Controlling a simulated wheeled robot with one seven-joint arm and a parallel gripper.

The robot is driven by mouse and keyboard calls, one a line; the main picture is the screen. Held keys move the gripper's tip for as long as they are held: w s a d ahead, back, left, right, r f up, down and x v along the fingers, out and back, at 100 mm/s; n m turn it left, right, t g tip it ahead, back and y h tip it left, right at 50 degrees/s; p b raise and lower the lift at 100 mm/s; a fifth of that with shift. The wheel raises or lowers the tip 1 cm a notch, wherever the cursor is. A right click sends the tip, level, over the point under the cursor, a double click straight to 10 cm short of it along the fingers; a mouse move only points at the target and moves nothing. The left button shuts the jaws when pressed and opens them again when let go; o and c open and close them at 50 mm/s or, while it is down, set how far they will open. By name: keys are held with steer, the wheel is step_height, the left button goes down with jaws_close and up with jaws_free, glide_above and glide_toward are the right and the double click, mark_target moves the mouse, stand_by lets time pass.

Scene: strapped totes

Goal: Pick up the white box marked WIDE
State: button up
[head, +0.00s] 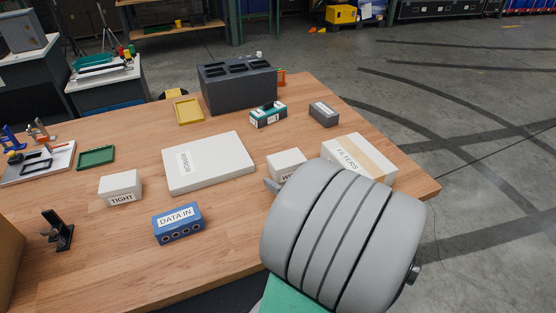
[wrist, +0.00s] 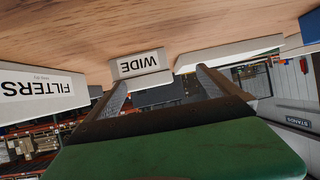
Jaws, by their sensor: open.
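The white box marked WIDE (head: 286,160) stands on the wooden table, its lower front partly hidden by my arm in the head view; only the start of its label shows there. In the wrist view the WIDE box (wrist: 140,64) shows upside down, ahead of my gripper (wrist: 160,78). My gripper is open, with one finger on each side of the box in that picture and nothing held. The box looks nearer the left finger. I cannot tell how far the fingertips are from it. In the head view one grey finger (head: 271,185) shows at the box's lower left.
A white FILTERS box (head: 360,150) stands close on the right, and a flat white MIRROR box (head: 225,165) on the left. A blue DATA IN box (head: 178,222), a white TIGHT box (head: 120,186), a teal box (head: 268,114) and a dark bin (head: 238,88) stand farther off.

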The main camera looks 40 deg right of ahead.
mark_target(287, 161)
steer(key=shift+s+d+r+m+h, duration=0.15)
steer(key=shift+s+d+h, duration=0.05)
steer(key=shift+d, duration=0.3)
steer(key=shift+s+d+r+m+h, duration=0.15)
steer(key=shift+d+h, duration=0.05)
steer(key=shift+d, duration=0.25)
steer(key=shift+w+d+t, duration=0.15)
steer(key=shift+d+t, duration=0.15)
steer(key=shift+d, duration=0.05)
steer(key=x, duration=0.5)
steer(key=p+x, duration=0.1)
steer(key=x, duration=0.1)
steer(key=shift+w+d+r, duration=0.1)
steer(key=shift+w+d, duration=0.15)
steer(key=shift+d, duration=0.1)
steer(key=c, duration=1.2)
steer(key=shift+c, duration=0.7)
steer(key=shift+r, duration=0.15)
